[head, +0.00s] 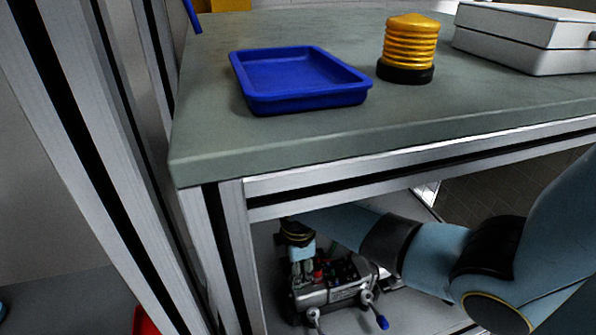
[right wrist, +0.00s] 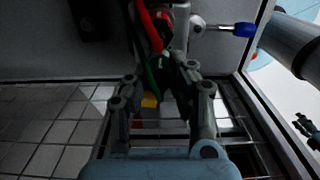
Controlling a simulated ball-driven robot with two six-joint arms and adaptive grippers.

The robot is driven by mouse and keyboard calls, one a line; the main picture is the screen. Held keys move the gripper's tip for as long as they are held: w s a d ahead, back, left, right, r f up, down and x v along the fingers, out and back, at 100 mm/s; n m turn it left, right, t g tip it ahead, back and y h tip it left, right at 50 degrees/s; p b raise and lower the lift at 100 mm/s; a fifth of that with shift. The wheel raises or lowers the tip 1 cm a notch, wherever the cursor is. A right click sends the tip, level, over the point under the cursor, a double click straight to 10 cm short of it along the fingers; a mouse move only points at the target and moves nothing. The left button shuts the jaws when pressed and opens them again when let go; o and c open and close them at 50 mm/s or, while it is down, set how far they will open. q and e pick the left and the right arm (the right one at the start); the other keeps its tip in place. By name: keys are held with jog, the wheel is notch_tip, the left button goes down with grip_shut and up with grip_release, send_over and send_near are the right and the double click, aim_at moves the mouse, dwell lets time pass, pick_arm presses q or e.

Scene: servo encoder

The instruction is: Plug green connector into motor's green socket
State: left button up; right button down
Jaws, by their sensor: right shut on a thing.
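The motor (head: 332,294) is a grey block with black and red parts on the low shelf under the table. In the head view my right gripper (head: 302,268) points down at its left end. In the right wrist view the right gripper (right wrist: 162,78) is shut on a dark piece with a green strip, which looks like the green connector (right wrist: 151,82). A red cable-like part (right wrist: 149,28) runs beside it. The green socket cannot be made out, and I cannot tell whether the connector touches it. My left gripper is not in view.
The tabletop (head: 205,140) overhangs the shelf, with metal frame posts (head: 238,255) close to the gripper. Blue-tipped levers (head: 382,322) stick out from the motor's right side. On top stand a blue tray (head: 300,95), a yellow beacon (head: 411,42) and a white case (head: 520,38).

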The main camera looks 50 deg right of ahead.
jog(key=c, duration=1.1)
grip_release()
notch_tip(320, 180, up, 12)
